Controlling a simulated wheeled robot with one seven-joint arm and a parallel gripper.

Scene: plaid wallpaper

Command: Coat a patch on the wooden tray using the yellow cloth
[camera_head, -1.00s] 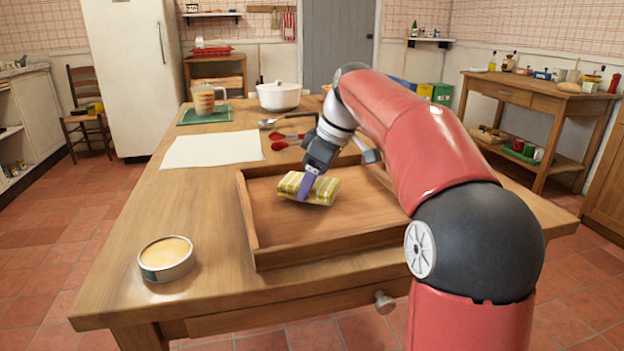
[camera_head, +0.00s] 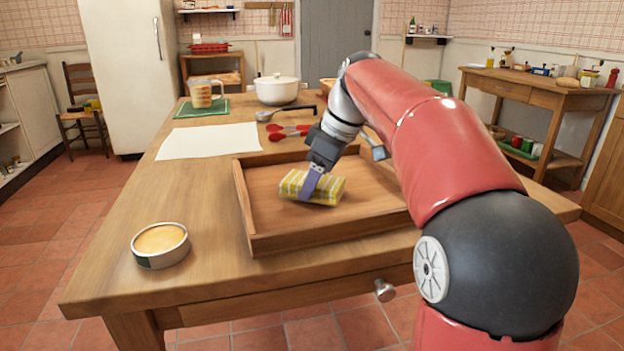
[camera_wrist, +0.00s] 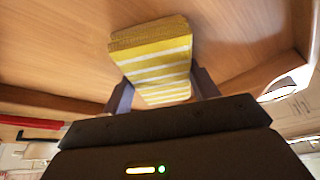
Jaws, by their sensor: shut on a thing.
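The yellow and white striped cloth (camera_head: 327,190) is a folded pad over the wooden tray (camera_head: 268,213), near the middle of its floor. My gripper (camera_head: 311,186) is shut on the cloth, with a finger on each side of it. In the wrist view the cloth (camera_wrist: 153,55) sits between the two fingers, above the tray floor (camera_wrist: 50,45). I cannot tell whether it touches the floor. No coated patch can be made out on the tray. A round open tin of pale yellow-orange paste (camera_head: 160,243) stands on the table, left of the tray.
Behind the tray lie red utensils (camera_head: 288,133), a ladle (camera_head: 284,112) and a small hammer-like tool (camera_head: 376,147). A white sheet (camera_head: 210,141), a jug on a green mat (camera_head: 203,95) and a white pot (camera_head: 277,90) are farther back. The table's front left is clear around the tin.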

